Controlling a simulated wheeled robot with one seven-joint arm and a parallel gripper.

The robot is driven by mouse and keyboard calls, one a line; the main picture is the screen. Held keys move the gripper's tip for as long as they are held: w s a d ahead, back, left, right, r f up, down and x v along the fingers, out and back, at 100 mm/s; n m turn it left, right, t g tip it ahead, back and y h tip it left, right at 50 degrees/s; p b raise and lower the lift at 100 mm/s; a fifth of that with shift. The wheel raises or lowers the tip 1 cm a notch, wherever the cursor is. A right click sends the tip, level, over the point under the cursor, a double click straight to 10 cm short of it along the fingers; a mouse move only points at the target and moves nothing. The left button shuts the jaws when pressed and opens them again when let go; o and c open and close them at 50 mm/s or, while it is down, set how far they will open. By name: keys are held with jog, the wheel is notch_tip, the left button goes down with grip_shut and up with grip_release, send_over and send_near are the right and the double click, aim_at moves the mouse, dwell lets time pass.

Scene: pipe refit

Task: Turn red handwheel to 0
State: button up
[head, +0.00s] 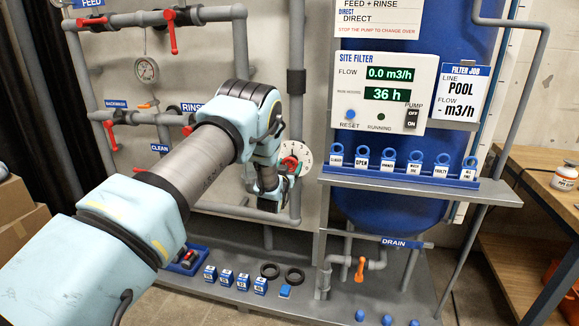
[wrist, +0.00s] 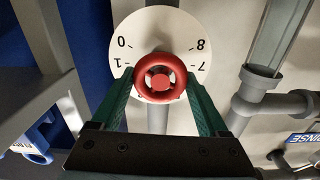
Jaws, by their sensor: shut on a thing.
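The red handwheel (wrist: 160,70) sits at the centre of a round white dial (wrist: 155,30) in the wrist view. The digits 0 and 1 show on the dial's left, 8 and 7 on its right. I cannot make out a pointer mark on the wheel. My gripper (wrist: 160,79) has its two green fingers on either side of the wheel, shut on it. In the head view the dial (head: 305,154) and part of the red handwheel (head: 290,161) show beside my wrist, which hides much of the grip.
Grey pipes surround the dial, with red valve levers (head: 170,32) at the upper left and an orange drain valve (head: 360,268) below. A site filter panel (head: 378,92) and tag shelf (head: 400,182) stand to the right.

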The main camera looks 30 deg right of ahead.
jog(key=shift+f+m+b, duration=0.1)
jog(key=shift+m+b, duration=0.2)
jog(key=shift+b, duration=0.25)
jog(key=shift+d+m+b, duration=0.1)
jog(key=shift+m+b, duration=0.2)
jog(key=shift+b, duration=0.05)
jog(key=m+b, duration=0.3)
jog(key=b, duration=0.1)
jog(key=shift+s+f, duration=0.1)
jog(key=shift+f, duration=0.1)
jog(key=m+b, duration=0.3)
jog(key=b, duration=0.1)
jog(key=shift+m, duration=0.4)
jog(key=m+b, duration=0.3)
jog(key=shift+d+m+b, duration=0.1)
jog(key=shift+m+b, duration=0.2)
jog(key=m+b, duration=0.3)
jog(key=shift+m, duration=0.4)
jog(key=m+b, duration=0.3)
jog(key=shift+s+f+m, duration=0.1)
jog(key=shift+m, duration=0.2)
jog(key=m+b, duration=0.3)
jog(key=m, duration=0.2)
jog(key=shift+b, duration=0.3)
